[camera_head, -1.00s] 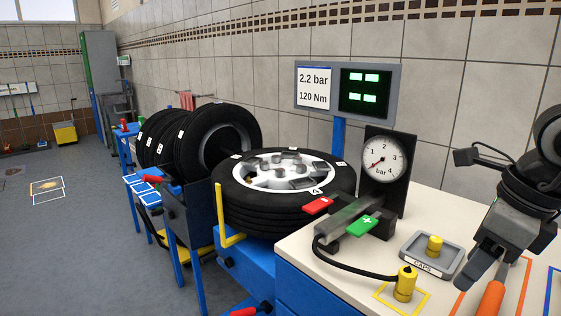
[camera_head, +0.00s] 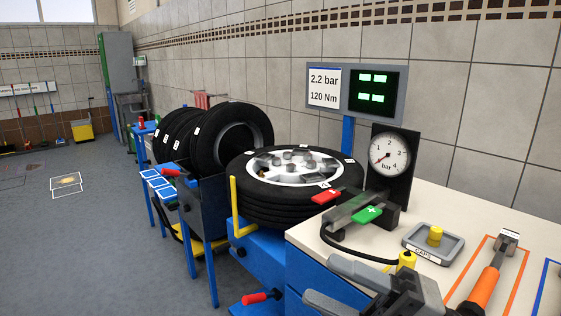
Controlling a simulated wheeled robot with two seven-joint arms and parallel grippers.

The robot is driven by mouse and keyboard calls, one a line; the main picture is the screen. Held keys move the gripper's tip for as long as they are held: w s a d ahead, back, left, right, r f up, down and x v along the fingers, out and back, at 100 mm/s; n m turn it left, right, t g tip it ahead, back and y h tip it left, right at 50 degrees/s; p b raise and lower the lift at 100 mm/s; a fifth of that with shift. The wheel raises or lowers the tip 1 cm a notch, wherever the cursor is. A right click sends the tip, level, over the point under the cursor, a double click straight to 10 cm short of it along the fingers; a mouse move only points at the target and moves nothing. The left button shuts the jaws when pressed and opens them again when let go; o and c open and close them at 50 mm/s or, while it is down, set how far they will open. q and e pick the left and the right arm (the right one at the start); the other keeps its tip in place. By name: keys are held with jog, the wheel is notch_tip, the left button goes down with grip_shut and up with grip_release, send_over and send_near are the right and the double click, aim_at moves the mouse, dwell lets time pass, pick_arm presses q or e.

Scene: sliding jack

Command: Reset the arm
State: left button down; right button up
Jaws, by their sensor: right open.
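My right gripper (camera_head: 320,281) is at the bottom of the head view, low in front of the workbench. Its two fingers point left, spread apart with nothing between them. The arm behind it is cut off by the bottom edge. The orange-handled tool (camera_head: 487,283) lies on the bench to the right, inside an orange outline and apart from the gripper. My left gripper does not show.
The white-topped workbench (camera_head: 455,213) carries a pressure gauge (camera_head: 389,155), red and green buttons, a caps tray (camera_head: 418,250) and a yellow-tipped hose (camera_head: 406,260), partly hidden by my arm. A tyre (camera_head: 262,202) lies left of it. Grey floor (camera_head: 100,240) is open at left.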

jog(key=w+d+f+m+t+h, duration=0.25)
jog(key=f+m+t+h, duration=0.45)
jog(key=m, duration=0.5)
jog(key=w+d+f+m+t+h, duration=0.1)
jog(key=d+f+m+t+h, duration=0.3)
jog(key=f+m+t+h, duration=0.65)
jog(key=s+d+f+m+g, duration=0.1)
jog(key=s+f+m+g, duration=0.4)
jog(key=f+g, duration=0.3)
jog(key=shift+d+f+m+h, duration=0.15)
jog(key=shift+m+h, duration=0.2)
jog(key=shift+m, duration=0.5)
jog(key=s+f+g, duration=0.1)
jog(key=s+f, duration=0.1)
jog(key=s+f+m+g, duration=0.1)
jog(key=s+f, duration=0.1)
jog(key=s+f+m+g, duration=0.1)
jog(key=s+f+g, duration=0.1)
jog(key=shift+s+a+f+h, duration=0.1)
jog(key=shift+a+f+h, duration=0.15)
jog(key=shift+f+h, duration=0.05)
jog(key=shift+c, duration=0.2)
